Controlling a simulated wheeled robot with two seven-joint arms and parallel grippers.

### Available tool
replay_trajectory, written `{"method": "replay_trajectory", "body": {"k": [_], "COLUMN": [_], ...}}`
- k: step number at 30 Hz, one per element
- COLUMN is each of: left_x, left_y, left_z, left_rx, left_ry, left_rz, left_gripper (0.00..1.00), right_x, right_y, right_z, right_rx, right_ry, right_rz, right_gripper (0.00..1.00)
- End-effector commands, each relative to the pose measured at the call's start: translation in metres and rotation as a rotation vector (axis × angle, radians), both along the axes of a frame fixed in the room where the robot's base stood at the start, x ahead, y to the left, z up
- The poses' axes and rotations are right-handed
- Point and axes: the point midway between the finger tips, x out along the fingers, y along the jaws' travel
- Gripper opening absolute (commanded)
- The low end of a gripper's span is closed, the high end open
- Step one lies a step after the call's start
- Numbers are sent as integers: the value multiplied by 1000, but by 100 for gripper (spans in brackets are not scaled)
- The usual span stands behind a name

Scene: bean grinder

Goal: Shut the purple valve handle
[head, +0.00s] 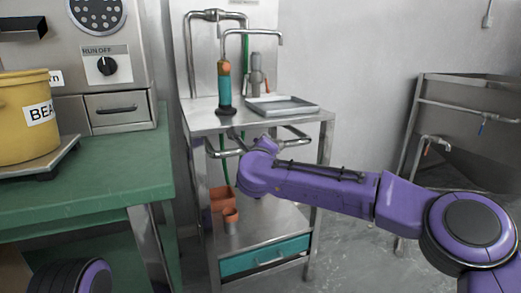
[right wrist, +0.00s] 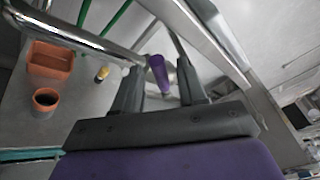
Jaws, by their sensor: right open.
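The purple valve handle (right wrist: 158,72) shows in the right wrist view as a short rounded bar beside a metal pipe. My right gripper (right wrist: 160,65) is open, with its two dark fingers on either side of the handle in that picture. I see a gap on both sides, and I cannot tell how deep the handle sits between the fingers. In the head view my right arm reaches in from the right to the front of the metal stand, and its wrist hides the handle and the fingers. My left gripper is not in view.
The metal stand (head: 195,119) carries bent pipes (head: 296,140) below its top and a tray (head: 283,105) on it. Orange pots (head: 222,197) stand on its lower shelf, above a teal drawer (head: 266,259). A green table (head: 90,195) stands left.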

Motion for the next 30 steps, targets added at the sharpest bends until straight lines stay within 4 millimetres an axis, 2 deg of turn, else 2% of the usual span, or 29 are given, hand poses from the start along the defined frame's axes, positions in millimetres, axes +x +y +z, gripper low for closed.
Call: {"method": "replay_trajectory", "body": {"k": [6, 12, 21, 22, 23, 25, 26, 29, 30], "left_x": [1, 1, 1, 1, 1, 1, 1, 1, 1], "left_y": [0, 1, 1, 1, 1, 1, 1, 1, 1], "left_z": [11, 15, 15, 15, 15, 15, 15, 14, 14], "left_rx": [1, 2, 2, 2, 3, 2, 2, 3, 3], "left_ry": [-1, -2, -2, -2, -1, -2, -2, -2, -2], "left_rz": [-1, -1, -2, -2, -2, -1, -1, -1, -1], "left_gripper": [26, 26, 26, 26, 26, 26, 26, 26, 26], "right_x": [-51, -83, -89, -89, -89, -90, -91, -103, -116], "right_y": [6, 10, 10, 10, 10, 11, 11, 8, 3], "right_z": [8, 8, 7, 7, 6, -9, -24, -114, -165], "right_rx": [-2, -1, 1, 0, -2, -34, -67, -269, -384], "right_ry": [-3, -2, -2, -1, 0, 18, 38, 154, 222], "right_rz": [4, 2, 0, 0, 0, 9, 17, 77, 119], "right_gripper": [41, 41, 41, 38, 28, 5, 0, 0, 0]}}
